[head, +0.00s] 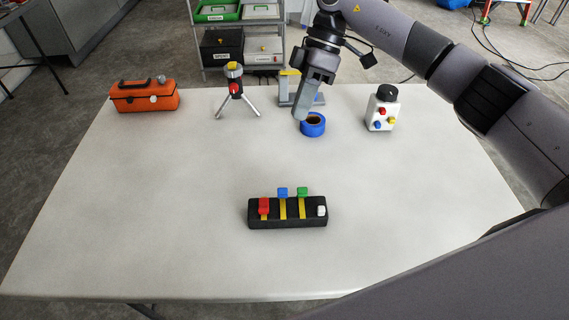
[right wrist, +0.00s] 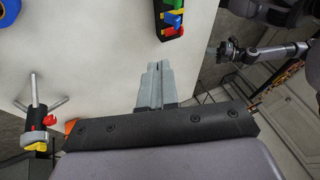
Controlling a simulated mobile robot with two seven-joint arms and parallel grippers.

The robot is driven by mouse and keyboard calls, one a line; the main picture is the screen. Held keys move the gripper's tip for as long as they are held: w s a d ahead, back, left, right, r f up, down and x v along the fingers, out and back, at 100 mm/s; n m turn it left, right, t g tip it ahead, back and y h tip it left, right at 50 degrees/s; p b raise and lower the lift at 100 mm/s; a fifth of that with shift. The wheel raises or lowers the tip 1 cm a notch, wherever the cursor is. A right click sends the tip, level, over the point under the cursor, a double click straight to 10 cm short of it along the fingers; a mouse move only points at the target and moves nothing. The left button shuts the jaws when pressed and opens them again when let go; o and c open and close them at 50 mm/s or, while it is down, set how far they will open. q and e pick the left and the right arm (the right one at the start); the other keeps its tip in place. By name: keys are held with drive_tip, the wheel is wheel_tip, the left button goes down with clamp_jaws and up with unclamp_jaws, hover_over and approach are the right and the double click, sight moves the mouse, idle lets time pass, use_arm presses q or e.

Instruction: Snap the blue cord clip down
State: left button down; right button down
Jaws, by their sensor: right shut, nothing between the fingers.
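A black cord-clip block (head: 288,222) lies on the table in the near middle of the head view. Its blue clip (head: 282,191) stands up on a yellow strip, as does the green clip (head: 302,191) to its right. The red clip (head: 264,205) and the white clip (head: 321,211) sit lower. Part of the block shows at the top of the right wrist view (right wrist: 170,32). My right gripper (head: 300,115) is shut and empty, well behind the block, beside the blue tape roll. My left gripper (right wrist: 222,52) appears beyond the table edge in the wrist view; its jaws are too small to judge.
The blue tape roll (head: 312,128) is at the right gripper's fingertips. A white box with colored knobs (head: 381,110) stands right of it, a small tripod (head: 236,88) and an orange toolbox (head: 145,97) left. The table (head: 150,200) around the block is clear.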

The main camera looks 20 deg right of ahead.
approach(283, 193)
drive_tip(key=w+a+f, duration=0.1)
drive_tip(key=w+f, duration=0.2)
drive_tip(key=w, duration=0.1)
use_arm(q)
drive_tip(key=shift+w+r+p, duration=0.15)
drive_tip(key=shift+r+p, duration=0.8)
use_arm(e)
drive_tip(key=shift+s+a+f, duration=0.25)
drive_tip(key=shift+s+f, duration=0.15)
drive_tip(key=shift+s, duration=0.2)
drive_tip(key=shift+s+a+f, duration=0.25)
drive_tip(key=shift+s+f, duration=0.15)
drive_tip(key=shift+s, duration=0.2)
drive_tip(key=shift+s+a+f, duration=0.2)
drive_tip(key=shift+s+f, duration=0.15)
drive_tip(key=shift+s, duration=0.25)
